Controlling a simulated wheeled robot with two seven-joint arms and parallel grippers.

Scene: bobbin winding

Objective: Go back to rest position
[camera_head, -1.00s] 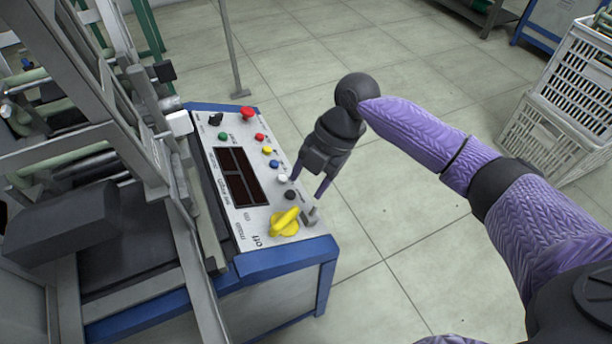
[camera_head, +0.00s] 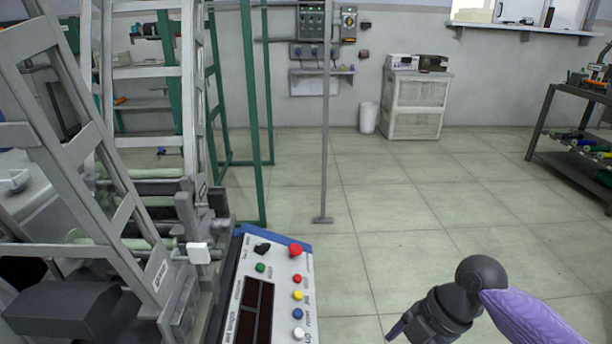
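My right gripper (camera_head: 408,332) is at the bottom of the head view, to the right of the control panel and apart from it. Its dark wrist and purple arm come in from the lower right. Only one finger shows, pointing down left, and the rest is cut off by the lower edge. The control panel (camera_head: 278,274) has a red mushroom button (camera_head: 295,250), several small coloured buttons and a dark display (camera_head: 250,312). The panel's lower part is out of frame. My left gripper is not in view.
The winding machine's grey frame (camera_head: 90,120) fills the left side. A thin grey post (camera_head: 325,130) stands on the floor beyond the panel. A white cabinet (camera_head: 416,105), a bin (camera_head: 368,117) and a dark shelf rack (camera_head: 575,140) stand farther back. The middle floor is clear.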

